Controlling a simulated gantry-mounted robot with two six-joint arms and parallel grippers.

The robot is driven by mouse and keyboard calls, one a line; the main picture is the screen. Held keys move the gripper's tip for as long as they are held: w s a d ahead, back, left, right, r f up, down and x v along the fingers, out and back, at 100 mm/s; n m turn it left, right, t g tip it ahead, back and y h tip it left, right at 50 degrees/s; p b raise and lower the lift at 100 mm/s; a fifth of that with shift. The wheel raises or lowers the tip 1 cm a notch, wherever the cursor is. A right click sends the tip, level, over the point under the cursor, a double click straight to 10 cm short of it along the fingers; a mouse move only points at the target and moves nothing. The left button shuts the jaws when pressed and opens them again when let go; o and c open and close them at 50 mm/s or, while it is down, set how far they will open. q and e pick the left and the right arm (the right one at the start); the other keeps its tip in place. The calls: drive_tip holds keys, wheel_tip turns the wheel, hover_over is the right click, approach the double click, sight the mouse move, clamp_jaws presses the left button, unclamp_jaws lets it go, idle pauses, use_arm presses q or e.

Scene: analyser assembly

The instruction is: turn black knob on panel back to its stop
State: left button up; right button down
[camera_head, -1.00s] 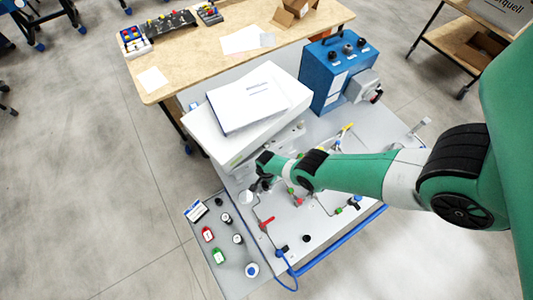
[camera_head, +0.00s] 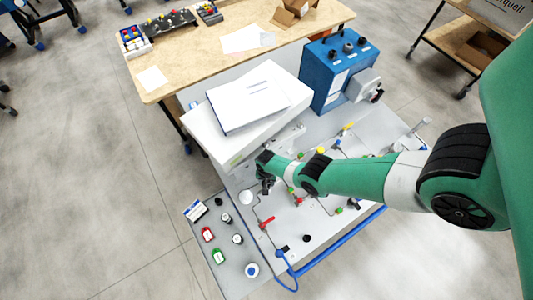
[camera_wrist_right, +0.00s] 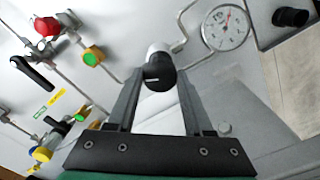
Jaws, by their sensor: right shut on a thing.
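My right arm comes in from the right in the head view, with the right gripper (camera_head: 266,187) low over the grey panel (camera_head: 322,212). In the right wrist view, the right gripper (camera_wrist_right: 160,84) has its two fingertips on either side of a black knob (camera_wrist_right: 159,72) and is shut on it. The knob sits at the end of a light-coloured fitting. In the head view the arm and gripper hide the knob. My left gripper is in neither view.
A round gauge (camera_wrist_right: 226,28) is close to the knob. A red knob (camera_wrist_right: 46,26), a black lever (camera_wrist_right: 33,72) and green-and-yellow fittings stand on the panel. A white box (camera_head: 235,145) rises behind the gripper, and a small control board (camera_head: 228,245) lies at front left.

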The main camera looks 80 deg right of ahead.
drive_tip(key=n, duration=0.5)
drive_tip(key=shift+f+n, duration=0.1)
drive_tip(key=shift+n, duration=0.2)
drive_tip(key=n, duration=1.2)
drive_tip(key=shift+n, duration=0.3)
drive_tip(key=n, duration=0.5)
drive_tip(key=shift+n, duration=0.3)
drive_tip(key=shift+c, duration=1.5)
unclamp_jaws()
